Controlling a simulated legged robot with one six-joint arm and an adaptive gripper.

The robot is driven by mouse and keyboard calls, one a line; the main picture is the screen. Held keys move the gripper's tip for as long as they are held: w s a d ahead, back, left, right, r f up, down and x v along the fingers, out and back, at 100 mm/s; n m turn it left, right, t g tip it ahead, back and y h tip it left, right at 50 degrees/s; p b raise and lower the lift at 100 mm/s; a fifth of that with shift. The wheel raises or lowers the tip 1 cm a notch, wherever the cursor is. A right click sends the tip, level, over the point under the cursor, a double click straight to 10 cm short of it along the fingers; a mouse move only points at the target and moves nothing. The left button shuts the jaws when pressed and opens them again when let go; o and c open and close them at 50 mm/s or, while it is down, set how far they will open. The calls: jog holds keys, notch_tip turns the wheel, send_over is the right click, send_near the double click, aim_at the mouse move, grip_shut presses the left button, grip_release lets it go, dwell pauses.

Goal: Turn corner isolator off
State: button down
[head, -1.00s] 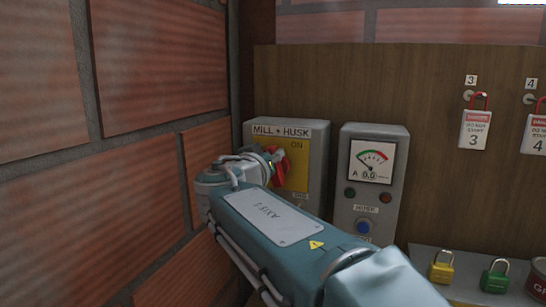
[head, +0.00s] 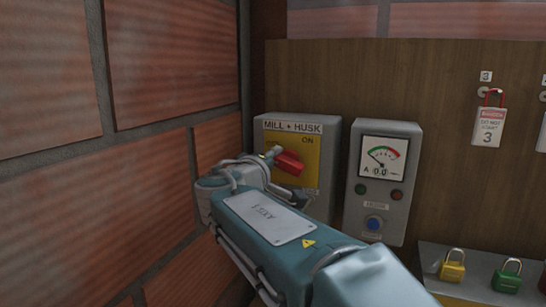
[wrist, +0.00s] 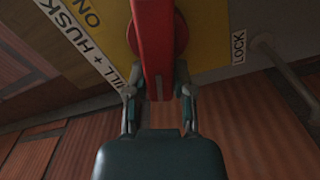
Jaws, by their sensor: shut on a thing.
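The corner isolator is a grey box (head: 329,128) labelled MILL + HUSK, with a yellow plate (head: 309,150) and a red rotary handle (head: 289,163). It is mounted in the corner beside the brick wall. My arm hides the lower left of the box.
Brick wall (head: 170,60) stands close along my arm's left. A grey meter box (head: 350,205) reading 0.0 is just right of the isolator. Yellow (head: 452,270) and green (head: 507,280) padlocks are at lower right.

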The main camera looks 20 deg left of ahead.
jog(key=shift+w+f+n, duration=0.1)
jog(key=shift+f+n, duration=0.3)
jog(key=shift+n, duration=0.55)
jog(key=shift+f+n, duration=0.4)
jog(key=shift+n, duration=0.55)
jog(key=shift+c, duration=2.4)
grip_release()
jog(key=shift+d+r, duration=0.15)
jog(key=shift+d, duration=0.05)
jog(key=shift+s+a, duration=0.1)
jog(key=shift+s, duration=0.2)
jog(key=s, duration=1.1)
jog(key=shift+s+a, duration=0.15)
jog(key=shift+a, duration=0.25)
